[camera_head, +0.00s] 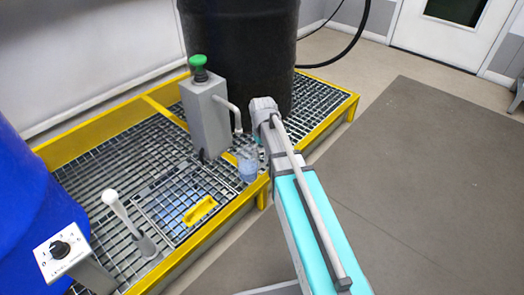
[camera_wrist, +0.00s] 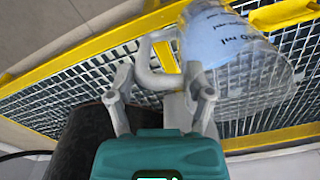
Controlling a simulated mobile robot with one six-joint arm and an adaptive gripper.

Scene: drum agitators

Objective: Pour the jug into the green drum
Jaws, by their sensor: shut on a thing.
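The jug (camera_head: 248,165) is clear, with a pale blue tint, and is beside the yellow platform edge in the head view. In the wrist view the jug (camera_wrist: 240,55) is at the upper right, with "ml" print on its side and a grey loop (camera_wrist: 150,72) beside it that looks like its handle. My gripper (camera_wrist: 160,78) is shut on the jug, seemingly at this handle; the exact contact is unclear. In the head view my gripper (camera_head: 262,125) is just above the jug. I cannot tell whether the jug touches the grating. No green drum is in view.
A black drum (camera_head: 236,45) stands behind a grey box (camera_head: 206,120) with a green knob (camera_head: 199,66) and a bent pipe. A blue drum (camera_head: 30,200) and a white-knobbed lever (camera_head: 122,212) are at left. The yellow-edged grating (camera_head: 110,150) bears them; open floor (camera_head: 430,180) lies right.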

